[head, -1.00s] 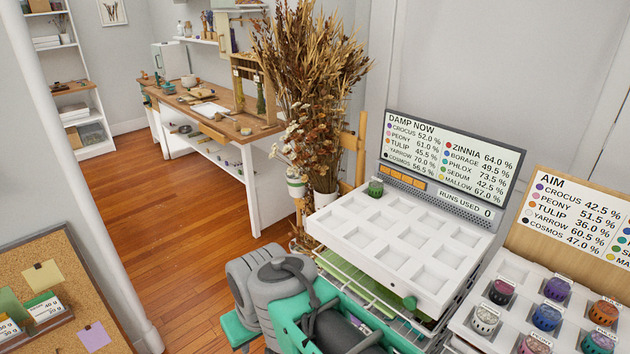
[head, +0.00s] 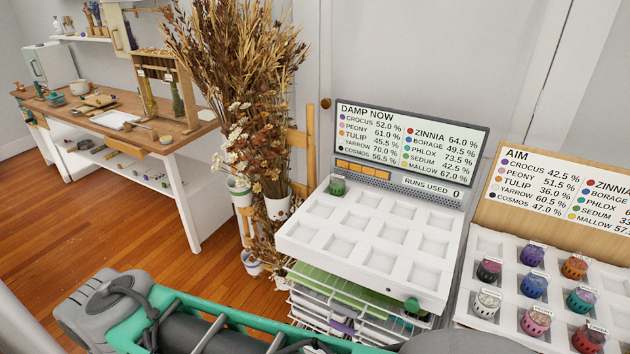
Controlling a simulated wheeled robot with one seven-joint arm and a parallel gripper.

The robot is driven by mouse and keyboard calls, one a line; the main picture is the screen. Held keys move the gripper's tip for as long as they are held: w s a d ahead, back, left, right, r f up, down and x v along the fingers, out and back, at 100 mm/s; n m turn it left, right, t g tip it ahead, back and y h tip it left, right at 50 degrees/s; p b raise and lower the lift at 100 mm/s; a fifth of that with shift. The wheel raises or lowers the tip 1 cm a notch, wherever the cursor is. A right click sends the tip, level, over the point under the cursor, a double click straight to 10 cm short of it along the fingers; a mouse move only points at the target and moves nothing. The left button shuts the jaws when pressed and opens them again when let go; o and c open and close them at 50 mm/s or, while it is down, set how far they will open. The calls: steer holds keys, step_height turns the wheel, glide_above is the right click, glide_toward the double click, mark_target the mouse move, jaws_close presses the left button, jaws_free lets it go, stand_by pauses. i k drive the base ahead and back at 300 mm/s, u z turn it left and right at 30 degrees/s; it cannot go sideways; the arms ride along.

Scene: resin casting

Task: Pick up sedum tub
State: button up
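A small dark green tub (head: 338,186) stands in the back left corner of the white tray (head: 352,250) below the DAMP NOW board. Its colour looks like the green dot beside SEDUM on the DAMP NOW board (head: 410,142); its own label is too small to read. The other pockets of this tray look empty. My gripper is not in view. Parts of my own body, teal and grey, fill the bottom edge, apart from the tub.
Several coloured tubs sit in the right rack (head: 480,262) under the AIM board (head: 555,190). A tall dried bouquet (head: 240,90) stands left of the tray, near a wooden workbench (head: 180,135). Wooden floor (head: 70,235) is open at left.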

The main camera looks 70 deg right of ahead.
mark_target(337, 183)
steer(key=z, duration=0.4)
steer(key=i, duration=0.8)
steer(key=z, duration=0.8)
steer(key=i, duration=0.3)
steer(key=z, duration=0.3)
